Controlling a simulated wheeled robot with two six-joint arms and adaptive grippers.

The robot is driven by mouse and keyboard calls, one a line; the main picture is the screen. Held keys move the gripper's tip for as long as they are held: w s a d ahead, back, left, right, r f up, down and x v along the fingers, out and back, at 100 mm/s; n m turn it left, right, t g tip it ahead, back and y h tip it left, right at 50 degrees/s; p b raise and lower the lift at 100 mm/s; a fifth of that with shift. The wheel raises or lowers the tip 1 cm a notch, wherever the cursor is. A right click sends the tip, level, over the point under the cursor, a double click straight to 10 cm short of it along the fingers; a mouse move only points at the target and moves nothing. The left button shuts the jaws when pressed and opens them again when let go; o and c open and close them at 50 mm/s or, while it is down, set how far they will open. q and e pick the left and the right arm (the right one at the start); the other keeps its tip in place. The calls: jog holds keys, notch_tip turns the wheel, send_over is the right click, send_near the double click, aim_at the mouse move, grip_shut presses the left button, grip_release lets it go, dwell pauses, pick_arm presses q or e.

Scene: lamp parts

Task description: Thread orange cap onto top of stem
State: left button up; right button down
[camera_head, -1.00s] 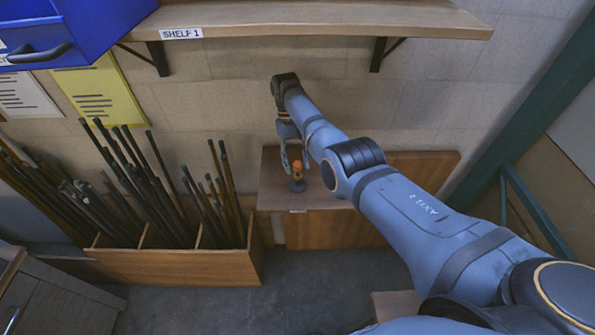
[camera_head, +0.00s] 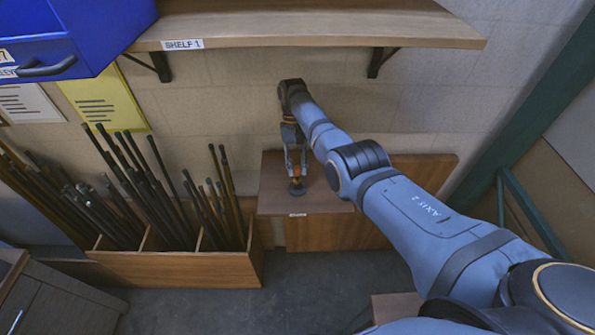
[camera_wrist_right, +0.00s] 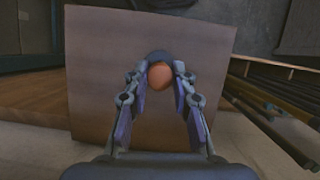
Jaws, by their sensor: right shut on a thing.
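The orange cap (camera_head: 297,171) is small and round, above a dark lamp base (camera_head: 297,188) on the wooden cabinet top. My right gripper (camera_head: 297,173) points down at it, with one finger on each side of the cap. In the right wrist view the orange cap (camera_wrist_right: 160,77) shows between the two fingers of my right gripper (camera_wrist_right: 162,80), which are shut on it. A dark round edge shows just beyond the cap there. The stem is mostly hidden by the cap and fingers, so I cannot tell how the cap sits on it. My left gripper is not in view.
The wooden cabinet top (camera_head: 330,200) is otherwise bare. A wooden bin (camera_head: 190,268) with several dark rods stands at the left. A shelf (camera_head: 320,22) hangs above, with a blue box (camera_head: 75,25) at its left. A wall stands close behind.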

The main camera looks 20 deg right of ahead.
jog(key=shift+s+m+y+p, duration=0.1)
jog(key=shift+m+y+p, duration=0.6)
jog(key=shift+m+p, duration=1.2)
jog(key=shift+m, duration=0.3)
jog(key=shift+m+t+y+p, duration=0.3)
jog(key=shift+m+t+p, duration=0.15)
jog(key=shift+p, duration=0.4)
jog(key=shift+f+m, duration=0.2)
jog(key=shift+m, duration=0.35)
jog(key=shift+m+t+y, duration=0.25)
jog(key=shift+m+y, duration=0.05)
jog(key=shift+m, duration=0.4)
jog(key=m+t, duration=0.1)
jog(key=m, duration=0.2)
jog(key=shift+r+y, duration=0.1)
jog(key=shift+y, duration=0.3)
